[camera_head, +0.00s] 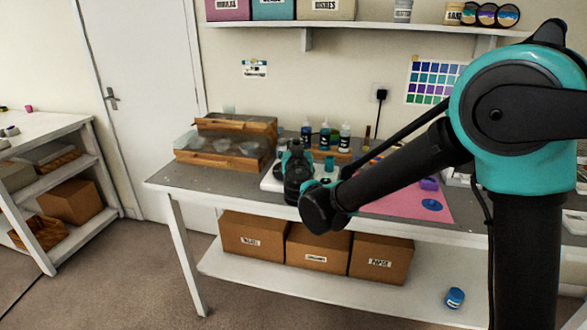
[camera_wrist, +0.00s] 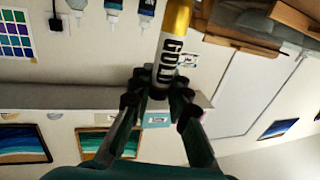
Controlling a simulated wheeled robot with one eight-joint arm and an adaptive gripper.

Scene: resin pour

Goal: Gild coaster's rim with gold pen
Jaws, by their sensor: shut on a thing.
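The gold pen (camera_wrist: 172,48), with a yellow-gold end and a white barrel marked GOLD, is held in my gripper (camera_wrist: 158,88). The dark fingertips are closed around its barrel in the wrist view. In the head view my arm's dark end part is over the left part of the workbench, and the fingertips and pen cannot be made out. A flat blue disc (camera_head: 432,204), which may be the coaster, lies on the pink mat (camera_head: 395,205) at the right, well apart from my gripper. My arm hides part of the mat.
A wooden-framed clear box (camera_head: 222,158) with cups inside stands at the bench's back left. Several bottles (camera_head: 325,136) stand behind my arm. A white board (camera_head: 272,182) lies beneath my wrist. A small purple object (camera_head: 429,184) is near the disc. The bench's front left (camera_head: 215,190) is clear.

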